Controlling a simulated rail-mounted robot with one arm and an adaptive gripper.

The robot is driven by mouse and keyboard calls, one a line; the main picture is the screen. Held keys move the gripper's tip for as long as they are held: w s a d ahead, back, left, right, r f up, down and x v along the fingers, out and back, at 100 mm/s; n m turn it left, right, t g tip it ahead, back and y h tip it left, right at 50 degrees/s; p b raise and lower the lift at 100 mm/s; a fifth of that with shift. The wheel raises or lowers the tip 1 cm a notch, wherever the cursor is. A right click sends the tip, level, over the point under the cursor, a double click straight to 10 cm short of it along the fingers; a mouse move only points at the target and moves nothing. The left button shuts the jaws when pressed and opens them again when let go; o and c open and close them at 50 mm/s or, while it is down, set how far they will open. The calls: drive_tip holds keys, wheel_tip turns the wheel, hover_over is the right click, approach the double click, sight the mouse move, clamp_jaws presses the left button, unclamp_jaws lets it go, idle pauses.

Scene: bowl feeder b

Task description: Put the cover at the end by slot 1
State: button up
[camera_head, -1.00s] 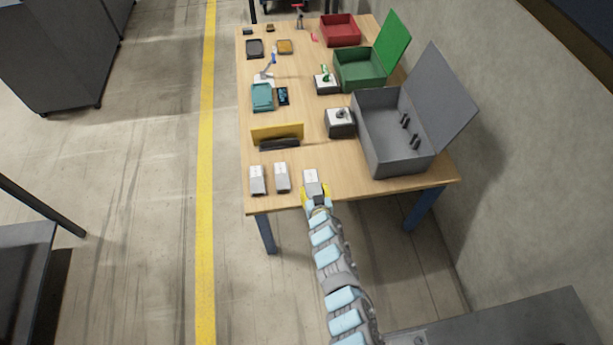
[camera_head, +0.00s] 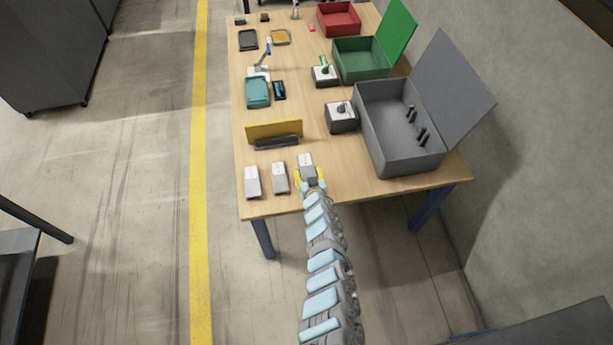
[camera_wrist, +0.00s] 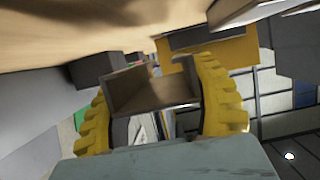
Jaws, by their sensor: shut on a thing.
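My gripper (camera_head: 310,184) is at the near edge of the table, with its yellow fingers on both sides of a pale grey block-like piece (camera_head: 306,162), possibly the cover. In the wrist view my gripper (camera_wrist: 155,100) is shut on this piece, which shows there as a hollow, U-shaped channel (camera_wrist: 150,88). I cannot tell whether it touches the table. Two similar pale grey pieces, one at the left (camera_head: 253,182) and one in the middle (camera_head: 280,178), stand to its left. No slot numbers are readable.
A yellow panel with a dark bar (camera_head: 274,131) stands behind the pieces. A grey open-lidded box (camera_head: 405,165) is at the right, with a dark-sided block (camera_head: 341,118) beside it. Green (camera_head: 360,62) and red (camera_head: 338,20) boxes stand farther back. Wood between held piece and grey box is clear.

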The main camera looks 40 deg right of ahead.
sight(307, 173)
drive_tip(key=shift+w+d+f+b, duration=0.25)
drive_tip(key=shift+w+f+b, duration=0.15)
drive_tip(key=shift+f+b, duration=0.4)
drive_tip(key=shift+w+d+f+b, duration=0.2)
drive_tip(key=shift+w+f+b, duration=0.15)
drive_tip(key=shift+f+b, duration=0.7)
drive_tip(key=shift+b, duration=0.15)
drive_tip(key=shift+s+a+f, duration=0.15)
drive_tip(key=shift+s+f, duration=0.1)
drive_tip(key=shift+f, duration=0.1)
drive_tip(key=shift+w+r, duration=0.15)
drive_tip(key=shift+f+b, duration=0.2)
drive_tip(key=shift+b, duration=0.1)
drive_tip(key=o, duration=1.2)
drive_tip(key=shift+f, duration=0.15)
